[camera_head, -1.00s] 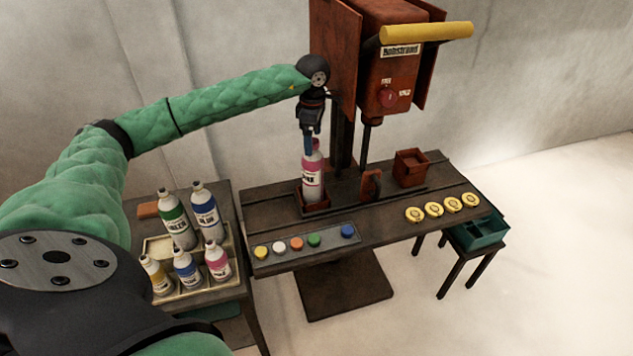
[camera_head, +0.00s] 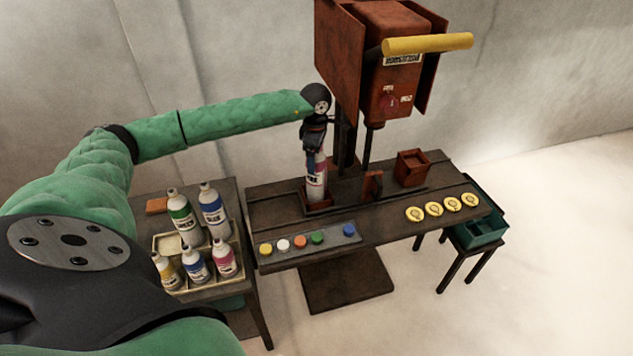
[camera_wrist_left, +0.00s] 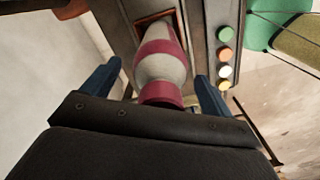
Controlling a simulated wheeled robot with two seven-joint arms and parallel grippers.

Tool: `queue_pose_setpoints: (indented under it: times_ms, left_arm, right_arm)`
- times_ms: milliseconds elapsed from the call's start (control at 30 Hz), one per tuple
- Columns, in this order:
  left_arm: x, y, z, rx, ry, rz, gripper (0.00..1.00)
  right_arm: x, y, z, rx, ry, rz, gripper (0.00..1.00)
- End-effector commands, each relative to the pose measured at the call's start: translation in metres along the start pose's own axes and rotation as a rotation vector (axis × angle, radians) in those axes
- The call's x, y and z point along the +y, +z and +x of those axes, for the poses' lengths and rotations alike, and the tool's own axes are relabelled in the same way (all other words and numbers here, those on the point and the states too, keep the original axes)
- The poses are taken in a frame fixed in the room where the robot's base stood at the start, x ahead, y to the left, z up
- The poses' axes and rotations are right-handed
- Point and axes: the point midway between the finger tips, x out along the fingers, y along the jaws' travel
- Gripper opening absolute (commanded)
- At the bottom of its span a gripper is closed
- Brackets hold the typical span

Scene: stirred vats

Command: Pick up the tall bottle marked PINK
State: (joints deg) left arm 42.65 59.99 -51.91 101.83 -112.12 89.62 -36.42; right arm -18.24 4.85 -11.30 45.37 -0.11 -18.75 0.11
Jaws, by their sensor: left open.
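The tall bottle with pink bands (camera_head: 316,185) stands upright in a small rust-red holder (camera_head: 318,208) on the dark bench, left of the press column. It also shows in the left wrist view (camera_wrist_left: 162,65), seen from above with its pink neck towards me. My left gripper (camera_head: 316,158) is over the bottle's top. In the wrist view its two blue fingers (camera_wrist_left: 158,84) are apart, one on each side of the bottle, with gaps to it. The bottle's label is too small to read. My right gripper is not in view.
A rust-red press (camera_head: 385,60) with a yellow handle stands close to the right of the gripper. Several bottles stand in a tray (camera_head: 240,262) on the left table. Coloured buttons (camera_head: 300,243), yellow discs (camera_head: 433,210) and a small red box (camera_head: 411,168) are on the bench.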

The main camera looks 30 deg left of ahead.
Motion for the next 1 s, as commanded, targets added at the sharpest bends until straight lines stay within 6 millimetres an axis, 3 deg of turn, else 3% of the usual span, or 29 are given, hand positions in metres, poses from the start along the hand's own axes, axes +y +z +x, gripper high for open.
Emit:
queue_pose_setpoints:
  times_ms: [167, 600, 1000]
  left_arm:
    - [0.0001, 0.0001, 0.0003, 0.000, 0.000, 0.000, 0.86]
    - [0.0001, 0.0001, -0.0001, 0.000, 0.000, 0.000, 0.00]
    - [0.0012, 0.0004, -0.0078, -0.001, 0.004, 0.000, 0.00]
  right_arm:
    - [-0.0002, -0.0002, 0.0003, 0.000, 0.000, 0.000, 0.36]
    - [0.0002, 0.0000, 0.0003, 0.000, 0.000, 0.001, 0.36]
    - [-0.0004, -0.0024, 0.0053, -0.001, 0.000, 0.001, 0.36]
